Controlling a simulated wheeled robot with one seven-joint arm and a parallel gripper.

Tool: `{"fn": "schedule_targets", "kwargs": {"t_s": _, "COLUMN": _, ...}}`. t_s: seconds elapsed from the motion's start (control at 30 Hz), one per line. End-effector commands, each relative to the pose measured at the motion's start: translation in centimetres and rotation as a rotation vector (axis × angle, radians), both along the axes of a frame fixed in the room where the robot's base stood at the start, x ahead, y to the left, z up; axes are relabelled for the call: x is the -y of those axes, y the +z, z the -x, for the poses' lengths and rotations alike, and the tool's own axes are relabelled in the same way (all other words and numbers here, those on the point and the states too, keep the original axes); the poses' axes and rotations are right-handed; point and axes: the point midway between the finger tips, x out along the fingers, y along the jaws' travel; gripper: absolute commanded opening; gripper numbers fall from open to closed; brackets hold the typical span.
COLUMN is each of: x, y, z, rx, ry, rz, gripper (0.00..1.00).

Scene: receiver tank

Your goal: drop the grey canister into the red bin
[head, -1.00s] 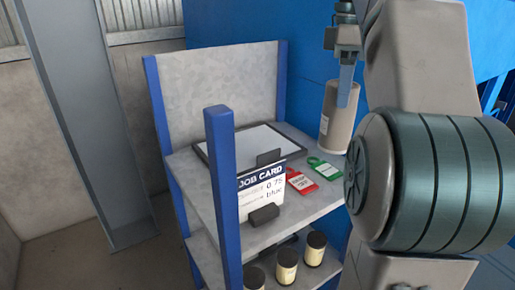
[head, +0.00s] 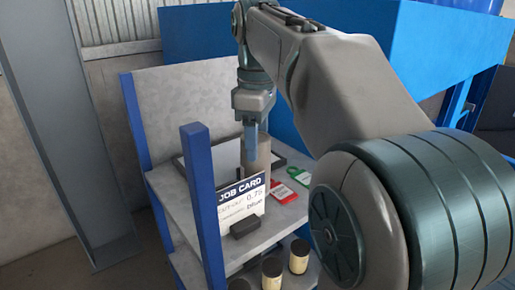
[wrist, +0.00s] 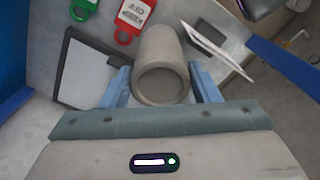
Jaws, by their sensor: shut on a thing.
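The grey canister (head: 264,151) is a plain upright cylinder at the shelf unit, partly hidden by my gripper and the job card. It also shows in the wrist view (wrist: 160,50), with its round end facing the camera. My gripper (head: 251,150) points down and is shut on the canister; in the wrist view its blue fingers (wrist: 163,82) lie on either side of it. I cannot tell whether the canister touches the shelf. No red bin shows in any view.
A job card (head: 242,196) stands at the front of the shelf top (head: 290,211). A dark-framed tray (wrist: 68,72), a red tag (head: 283,193) and a green tag (head: 304,177) lie near the canister. Several jars (head: 272,271) stand below. A blue post (head: 203,200) rises in front.

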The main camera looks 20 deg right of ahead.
Motion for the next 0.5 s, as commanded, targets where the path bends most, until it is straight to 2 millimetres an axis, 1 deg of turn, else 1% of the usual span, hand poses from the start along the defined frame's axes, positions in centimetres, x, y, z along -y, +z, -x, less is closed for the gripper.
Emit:
{"fn": "schedule_targets", "kwargs": {"t_s": 0.1, "x": 0.0, "y": -1.5, "z": 0.1, "rx": -0.002, "ry": -0.001, "rz": 0.0, "gripper": 0.0}}
{"fn": "schedule_targets", "kwargs": {"t_s": 0.2, "x": 0.1, "y": -2.3, "z": 0.1, "rx": -0.001, "ry": -0.001, "rz": -0.001, "gripper": 0.0}}
{"fn": "schedule_targets", "kwargs": {"t_s": 0.3, "x": 0.1, "y": -2.6, "z": 0.0, "rx": 0.001, "ry": 0.0, "rz": 0.0, "gripper": 0.0}}
{"fn": "schedule_targets", "kwargs": {"t_s": 0.5, "x": 0.1, "y": -2.6, "z": 0.0, "rx": 0.001, "ry": 0.0, "rz": 0.0, "gripper": 0.0}}
